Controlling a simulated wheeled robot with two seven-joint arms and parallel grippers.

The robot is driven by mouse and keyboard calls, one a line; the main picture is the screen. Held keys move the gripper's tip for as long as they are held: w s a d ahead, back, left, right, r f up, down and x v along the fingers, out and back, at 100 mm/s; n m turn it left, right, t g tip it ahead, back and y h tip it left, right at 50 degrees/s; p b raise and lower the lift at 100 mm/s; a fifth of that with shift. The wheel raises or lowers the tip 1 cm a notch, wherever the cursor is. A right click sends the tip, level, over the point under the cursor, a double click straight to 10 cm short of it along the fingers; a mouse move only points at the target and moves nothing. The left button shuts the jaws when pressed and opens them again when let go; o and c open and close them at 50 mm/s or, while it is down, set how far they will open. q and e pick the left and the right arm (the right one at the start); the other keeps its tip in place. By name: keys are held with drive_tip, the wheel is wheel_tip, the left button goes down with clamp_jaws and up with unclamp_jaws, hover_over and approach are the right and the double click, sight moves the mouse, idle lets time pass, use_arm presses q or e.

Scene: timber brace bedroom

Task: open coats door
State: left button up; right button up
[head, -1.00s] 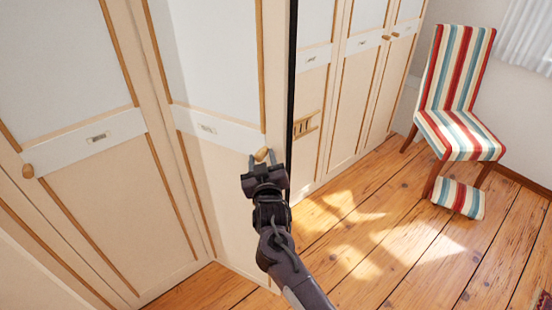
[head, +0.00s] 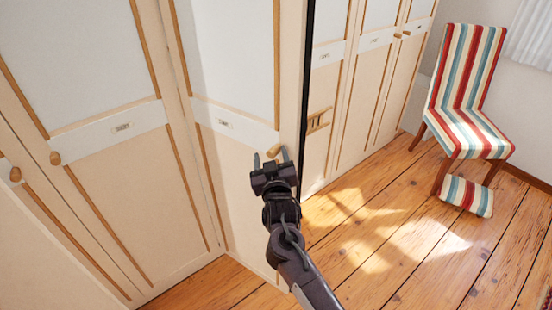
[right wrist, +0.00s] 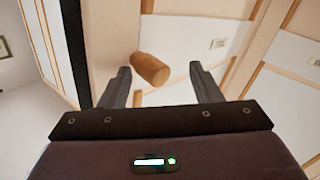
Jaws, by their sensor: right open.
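A pale wardrobe door (head: 235,70) with wood trim stands in the middle of the head view. The small label plate (head: 225,124) on its white band is too small to read, so I cannot tell if it says coats. A round wooden knob (head: 274,150) sits near the door's right edge and also shows in the right wrist view (right wrist: 150,68). My right gripper (head: 272,156) is open with its fingers on either side of the knob. In the wrist view the knob lies nearer the left finger, with no clear contact. My left gripper is not in view.
Another wardrobe door (head: 110,125) with a knob (head: 55,158) is at the left. More wardrobe doors (head: 375,90) stand beyond a dark vertical strip (head: 307,90). A striped chair (head: 465,110) is at the right.

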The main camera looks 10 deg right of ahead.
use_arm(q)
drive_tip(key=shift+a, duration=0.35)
use_arm(e)
drive_tip(key=shift+a+r+y, duration=0.3)
drive_tip(key=shift+a+r, duration=0.15)
drive_tip(key=shift+a, duration=0.2)
use_arm(q)
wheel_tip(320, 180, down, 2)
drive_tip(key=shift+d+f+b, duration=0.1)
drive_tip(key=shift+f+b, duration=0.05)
drive_tip(key=shift+b, duration=0.95)
use_arm(e)
drive_tip(key=s, duration=0.8)
drive_tip(key=shift+d+f, duration=0.4)
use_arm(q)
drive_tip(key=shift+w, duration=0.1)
use_arm(e)
drive_tip(key=shift+w, duration=0.1)
drive_tip(key=shift+c, duration=0.3)
